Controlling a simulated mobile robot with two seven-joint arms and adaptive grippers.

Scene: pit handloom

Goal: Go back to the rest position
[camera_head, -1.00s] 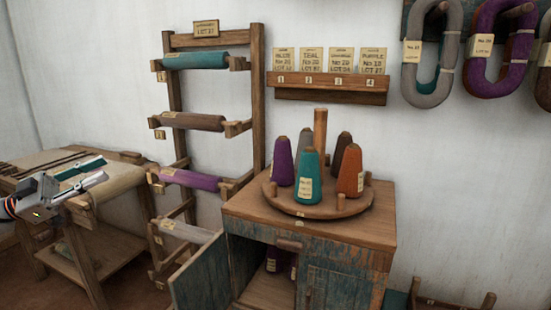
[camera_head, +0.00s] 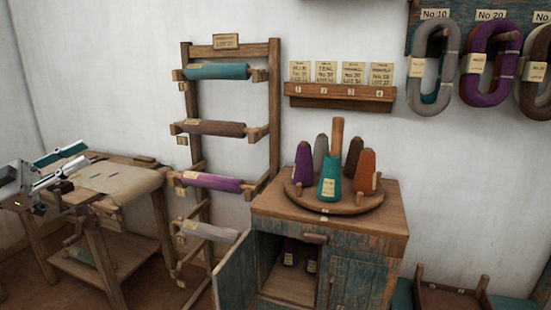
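My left gripper (camera_head: 86,154) shows at the left edge of the head view, above the left end of a wooden table (camera_head: 130,237). The wrist is partly cut off by the picture edge. My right gripper is not in view.
A wooden rack (camera_head: 274,120) holds several cloth rolls. Right of it stands a cabinet (camera_head: 360,236) with its left door (camera_head: 234,278) open and a round stand (camera_head: 340,207) of yarn cones on top. Hanks (camera_head: 434,68) hang on the wall. A low wooden frame (camera_head: 455,300) stands at bottom right.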

